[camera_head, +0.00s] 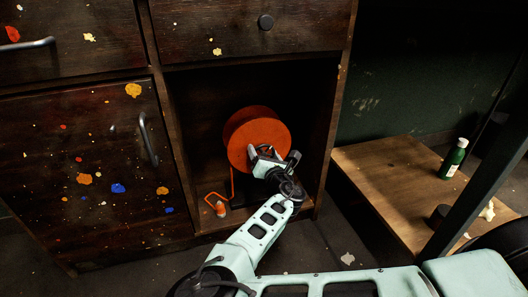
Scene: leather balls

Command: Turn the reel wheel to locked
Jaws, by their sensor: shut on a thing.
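The orange-red reel wheel (257,129) stands upright in the open dark compartment of the wooden cabinet. My gripper (256,155) is at the lower front face of the wheel, reached in from below right. Its jaws are shut on a part of the reel, probably its handle, which the gripper hides. An orange wire-like frame piece (232,183) runs down beside the wheel on its left. Any lock marking on the reel is too small or hidden to see.
A low wooden bench (385,180) with a green bottle (453,160) stands at right, behind a dark slanted post (478,185).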

